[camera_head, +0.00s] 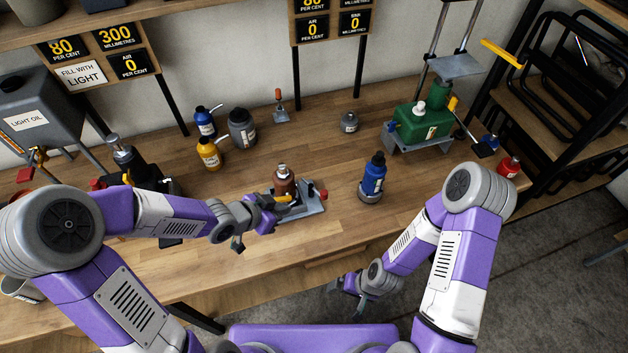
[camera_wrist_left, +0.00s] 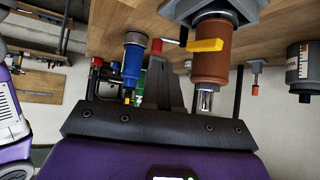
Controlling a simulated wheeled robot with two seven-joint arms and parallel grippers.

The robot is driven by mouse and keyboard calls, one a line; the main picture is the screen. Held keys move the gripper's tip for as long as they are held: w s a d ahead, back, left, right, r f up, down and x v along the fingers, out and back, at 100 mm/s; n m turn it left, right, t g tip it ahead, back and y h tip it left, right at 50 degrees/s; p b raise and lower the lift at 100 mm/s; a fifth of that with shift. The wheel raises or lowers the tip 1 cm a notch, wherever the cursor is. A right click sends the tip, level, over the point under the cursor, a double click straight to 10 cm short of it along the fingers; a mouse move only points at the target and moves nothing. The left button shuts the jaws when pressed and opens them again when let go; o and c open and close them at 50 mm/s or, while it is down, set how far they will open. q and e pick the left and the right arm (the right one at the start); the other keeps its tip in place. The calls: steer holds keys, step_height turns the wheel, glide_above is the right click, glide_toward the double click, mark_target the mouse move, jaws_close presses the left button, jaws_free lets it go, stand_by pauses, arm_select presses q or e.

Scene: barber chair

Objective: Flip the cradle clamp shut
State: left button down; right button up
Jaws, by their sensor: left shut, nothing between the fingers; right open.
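The cradle clamp (camera_head: 309,208) is a grey base on the bench, holding an upright brown cylinder (camera_head: 284,180) with a silver top. A yellow bar (camera_head: 283,199) lies at the cylinder's near side, and a red knob (camera_head: 323,195) is at the base's right. In the left wrist view, which is upside down, the yellow bar (camera_wrist_left: 205,45) crosses the brown cylinder (camera_wrist_left: 210,67), with the red knob (camera_wrist_left: 155,46) beside it. My left gripper (camera_head: 273,204) is shut and empty, close beside the clamp; contact is unclear. My right gripper (camera_head: 361,295) is open and empty before the bench's front edge.
A blue bottle (camera_head: 373,177) stands right of the clamp. Blue, yellow and grey containers (camera_head: 241,130) stand behind it to the left. A green unit (camera_head: 422,124) stands at the back right. The bench (camera_head: 330,155) between the clamp and the back is mostly clear.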

arm_select(q)
steer(key=b, duration=0.4)
glide_toward(321, 197)
step_height(321, 197, down, 4)
steer(key=w+d, duration=0.2)
steer(key=shift+d+r, duration=0.15)
steer(key=shift+d, duration=0.2)
steer(key=shift+w+d, duration=0.35)
steer(key=shift+w, duration=0.05)
